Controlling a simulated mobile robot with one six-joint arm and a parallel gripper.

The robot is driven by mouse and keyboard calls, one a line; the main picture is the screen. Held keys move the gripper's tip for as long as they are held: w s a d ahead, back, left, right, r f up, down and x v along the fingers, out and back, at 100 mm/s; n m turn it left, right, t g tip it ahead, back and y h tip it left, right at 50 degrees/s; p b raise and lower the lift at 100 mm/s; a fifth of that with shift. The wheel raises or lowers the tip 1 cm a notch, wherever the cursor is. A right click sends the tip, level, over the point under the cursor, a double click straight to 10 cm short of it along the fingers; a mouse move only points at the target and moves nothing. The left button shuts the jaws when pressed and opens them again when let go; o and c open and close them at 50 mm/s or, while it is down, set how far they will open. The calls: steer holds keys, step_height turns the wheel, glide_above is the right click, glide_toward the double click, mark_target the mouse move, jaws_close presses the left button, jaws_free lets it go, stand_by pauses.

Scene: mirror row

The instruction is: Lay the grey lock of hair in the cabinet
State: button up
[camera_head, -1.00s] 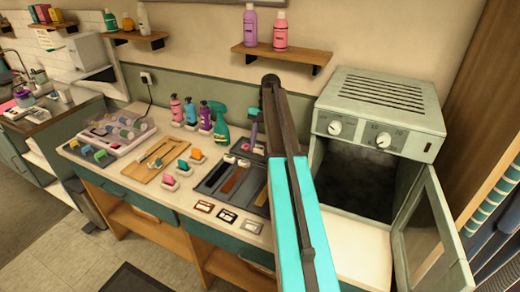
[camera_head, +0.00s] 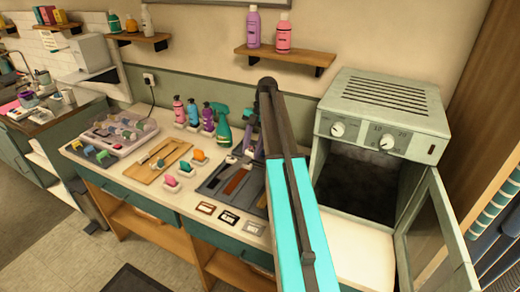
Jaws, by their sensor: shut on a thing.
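The cabinet (camera_head: 418,146) is a pale green box with a vented top and two dials. It stands on the right of the worktop. Its glass door (camera_head: 441,232) hangs open to the right, and its dark interior looks empty where it shows. My arm rises from the bottom of the view, just left of the cabinet opening. My gripper cannot be made out; the arm hides the area behind it. No grey lock of hair can be told apart. A dark sectioned tray (camera_head: 206,186) left of my arm holds a brown strip, and my arm covers its right part.
A wooden board (camera_head: 150,175), small coloured items in white holders and several bottles stand left on the worktop. Three small framed cards (camera_head: 228,216) lie at the front edge. A wall shelf (camera_head: 298,57) with two bottles hangs above. The pale surface before the cabinet (camera_head: 355,250) is clear.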

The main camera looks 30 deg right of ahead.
steer(key=a+r+m+t+h+b, duration=0.2)
steer(key=a+r+m+t, duration=0.1)
steer(key=a+m, duration=0.7)
steer(key=a+r+m+t+h+b, duration=0.2)
steer(key=a+m, duration=0.9)
steer(key=a, duration=0.8)
steer(key=shift+s+a+r+t, duration=0.3)
steer(key=shift+s+r+t, duration=0.1)
steer(key=shift+s+t, duration=0.1)
